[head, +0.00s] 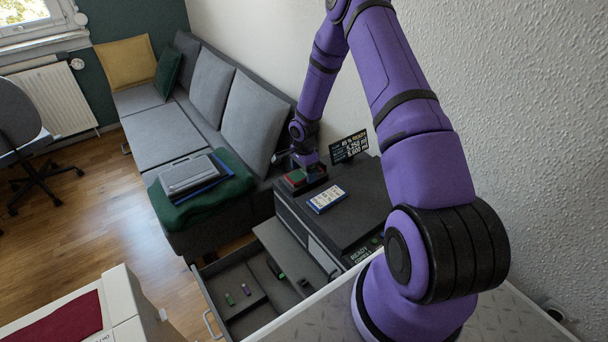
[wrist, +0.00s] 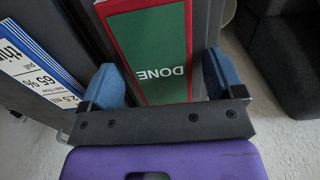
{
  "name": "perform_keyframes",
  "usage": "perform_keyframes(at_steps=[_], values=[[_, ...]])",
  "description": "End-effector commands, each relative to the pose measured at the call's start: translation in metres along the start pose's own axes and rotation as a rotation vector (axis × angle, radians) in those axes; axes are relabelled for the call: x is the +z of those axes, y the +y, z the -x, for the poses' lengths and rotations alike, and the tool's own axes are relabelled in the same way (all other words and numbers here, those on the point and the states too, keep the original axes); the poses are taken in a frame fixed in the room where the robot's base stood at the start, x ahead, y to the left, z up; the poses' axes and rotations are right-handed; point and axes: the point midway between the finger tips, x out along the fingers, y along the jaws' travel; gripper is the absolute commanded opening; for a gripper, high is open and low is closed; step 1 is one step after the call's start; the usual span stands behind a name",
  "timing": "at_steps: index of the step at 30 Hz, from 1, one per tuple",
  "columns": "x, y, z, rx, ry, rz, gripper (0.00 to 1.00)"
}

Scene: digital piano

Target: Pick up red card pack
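A red surface with a green panel marked DONE (wrist: 165,45) lies between and beyond my fingers in the wrist view. I cannot tell whether the red part is the card pack or part of a holder. In the head view a low red and green item (head: 296,178) sits on the dark cabinet, under my gripper (head: 303,163). My gripper (wrist: 160,82) has its two blue fingertips spread wide, with small gaps to the item's sides. Whether the fingers touch it is hidden in the head view.
A blue and white printed card (head: 327,199) lies in front on the cabinet top (head: 350,215). A small black sign (head: 348,146) stands behind. An open drawer (head: 245,268) holds small items. A grey sofa (head: 180,135) stands left; the wall is close on the right.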

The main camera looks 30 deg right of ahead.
Motion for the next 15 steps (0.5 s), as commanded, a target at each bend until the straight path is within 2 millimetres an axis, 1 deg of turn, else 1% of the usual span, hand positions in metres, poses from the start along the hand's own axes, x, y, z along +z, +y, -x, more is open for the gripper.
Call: perform_keyframes(at_steps=[1,2,3,6,7,8,15], values=[[0.0000,0.0000,0.0001,0.000,0.000,0.000,0.75],[0.0000,0.0000,0.0001,0.000,0.000,0.000,0.68],[0.0000,0.0000,0.0002,0.000,0.000,0.000,0.59],[0.0000,0.0000,0.0002,0.000,0.000,0.000,0.39],[0.0000,0.0000,0.0003,0.000,0.000,0.000,0.39],[0.0000,-0.0001,0.0004,0.000,0.000,0.000,0.35],[0.0000,-0.0002,0.0014,0.000,0.000,0.000,0.34]])
